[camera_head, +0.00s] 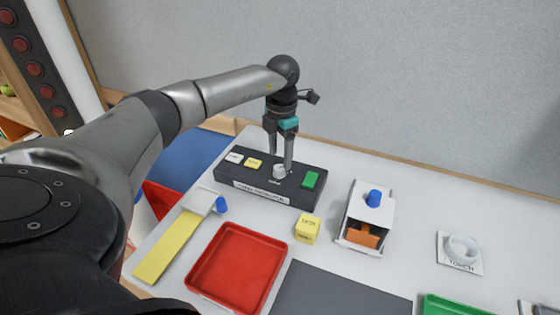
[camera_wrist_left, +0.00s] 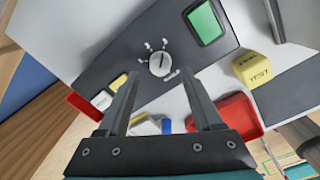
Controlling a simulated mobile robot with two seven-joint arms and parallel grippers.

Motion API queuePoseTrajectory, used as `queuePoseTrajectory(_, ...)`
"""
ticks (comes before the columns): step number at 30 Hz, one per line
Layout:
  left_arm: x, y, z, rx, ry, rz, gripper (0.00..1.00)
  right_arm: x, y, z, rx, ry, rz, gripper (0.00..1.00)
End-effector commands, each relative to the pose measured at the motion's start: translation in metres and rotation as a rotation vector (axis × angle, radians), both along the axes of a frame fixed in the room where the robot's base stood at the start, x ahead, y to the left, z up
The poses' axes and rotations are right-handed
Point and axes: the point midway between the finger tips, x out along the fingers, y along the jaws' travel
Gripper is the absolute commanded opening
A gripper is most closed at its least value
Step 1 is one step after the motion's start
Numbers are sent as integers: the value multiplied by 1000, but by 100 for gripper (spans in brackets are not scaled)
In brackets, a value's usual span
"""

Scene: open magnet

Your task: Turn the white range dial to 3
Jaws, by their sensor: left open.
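The white range dial (camera_head: 279,171) sits on top of a dark control box (camera_head: 230,183), between a yellow button and a green button. In the left wrist view the dial (camera_wrist_left: 160,64) shows as a round knob with a pointer line, with small marks around it too small to read. My left gripper (camera_head: 279,160) comes down over the box with its fingers pointing at the dial. In the left wrist view its two fingers (camera_wrist_left: 195,80) are apart and nothing is held between them. I cannot tell whether a finger touches the dial. My right gripper is not in view.
The green button (camera_head: 311,180), yellow button (camera_head: 254,163) and white button (camera_head: 234,157) share the box. A red tray (camera_head: 236,268), yellow cube (camera_head: 307,229) and white box with a blue knob (camera_head: 371,215) stand nearby. A white ring (camera_head: 461,248) lies at right.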

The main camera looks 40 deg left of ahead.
Motion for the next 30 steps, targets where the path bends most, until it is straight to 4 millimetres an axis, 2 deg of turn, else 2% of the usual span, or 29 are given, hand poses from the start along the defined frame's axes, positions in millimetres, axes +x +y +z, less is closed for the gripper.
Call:
queuePoseTrajectory(1, 1, 0, 15, -1, -7, -1, 67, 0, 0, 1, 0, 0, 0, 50)
queuePoseTrajectory(6, 1, -2, 57, 0, -6, 1, 67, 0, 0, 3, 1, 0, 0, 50)
queuePoseTrajectory(13, 0, -4, 100, -1, -4, 0, 67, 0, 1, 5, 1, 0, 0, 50)
queuePoseTrajectory(19, -1, -4, 114, -1, -2, 0, 67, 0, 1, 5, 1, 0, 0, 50)
queuePoseTrajectory(30, -1, -4, 115, 0, -1, 0, 67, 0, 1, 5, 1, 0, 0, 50)
